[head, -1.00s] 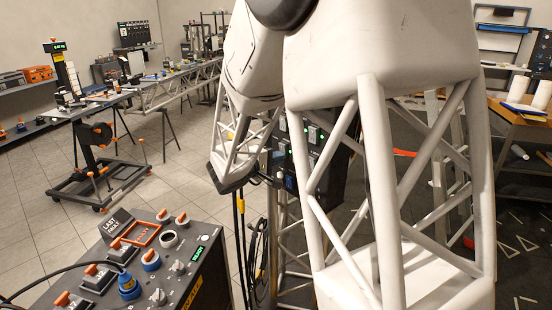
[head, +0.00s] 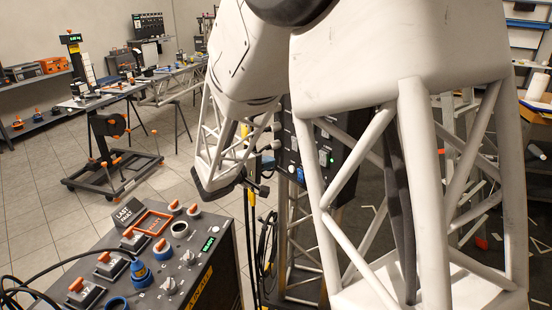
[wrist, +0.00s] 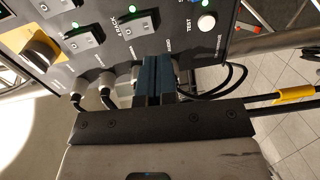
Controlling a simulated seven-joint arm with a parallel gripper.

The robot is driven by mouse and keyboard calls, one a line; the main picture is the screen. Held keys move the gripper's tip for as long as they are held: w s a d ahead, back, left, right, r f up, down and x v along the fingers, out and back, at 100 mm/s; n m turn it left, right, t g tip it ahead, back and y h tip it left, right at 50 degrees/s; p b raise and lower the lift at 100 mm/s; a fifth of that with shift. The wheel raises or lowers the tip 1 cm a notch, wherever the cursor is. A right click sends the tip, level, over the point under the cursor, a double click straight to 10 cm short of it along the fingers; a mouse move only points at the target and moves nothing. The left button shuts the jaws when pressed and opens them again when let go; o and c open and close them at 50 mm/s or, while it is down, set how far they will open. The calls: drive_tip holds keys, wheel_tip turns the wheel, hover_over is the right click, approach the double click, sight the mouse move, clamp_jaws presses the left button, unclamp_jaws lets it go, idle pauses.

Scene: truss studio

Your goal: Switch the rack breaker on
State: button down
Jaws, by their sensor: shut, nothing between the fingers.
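The dark breaker panel (wrist: 175,45) fills the top of the wrist view. It carries several grey switches with green lights. A label that reads RACK lies beside one switch (wrist: 142,22), which I take as the rack breaker; its lever position is too small to tell. In the head view the panel (head: 325,158) is partly hidden behind my arm. My gripper (wrist: 153,75) is shut and empty, its blue-grey fingers together at the panel's lower edge, below the RACK label. I cannot tell whether they touch the panel.
Cable plugs (wrist: 107,92) and black cables (wrist: 225,85) crowd beside the fingers. In the head view a control console (head: 165,260) stands at the lower left.

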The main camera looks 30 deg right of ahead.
drive_tip(key=shift+s+a+f, duration=0.1)
drive_tip(key=shift+s+a, duration=0.05)
drive_tip(key=shift+a, duration=0.75)
drive_tip(key=shift+s+a+f, duration=0.15)
drive_tip(key=shift+s+a, duration=0.05)
drive_tip(key=shift+a, duration=0.7)
drive_tip(key=shift+s+a+f, duration=0.1)
drive_tip(key=shift+s+a, duration=0.05)
drive_tip(key=shift+a, duration=0.75)
drive_tip(key=s+a+r+m+g+y, duration=0.15)
drive_tip(key=s+g+y, duration=0.4)
drive_tip(key=s, duration=1.15)
drive_tip(key=s+a+r+t+y, duration=0.2)
drive_tip(key=s+a+t+y, duration=0.3)
drive_tip(key=s+a+y, duration=0.5)
drive_tip(key=s+y, duration=0.1)
drive_tip(key=s, duration=0.3)
drive_tip(key=shift+r+m, duration=0.25)
drive_tip(key=shift+m, duration=0.1)
drive_tip(key=shift+w+a, duration=0.1)
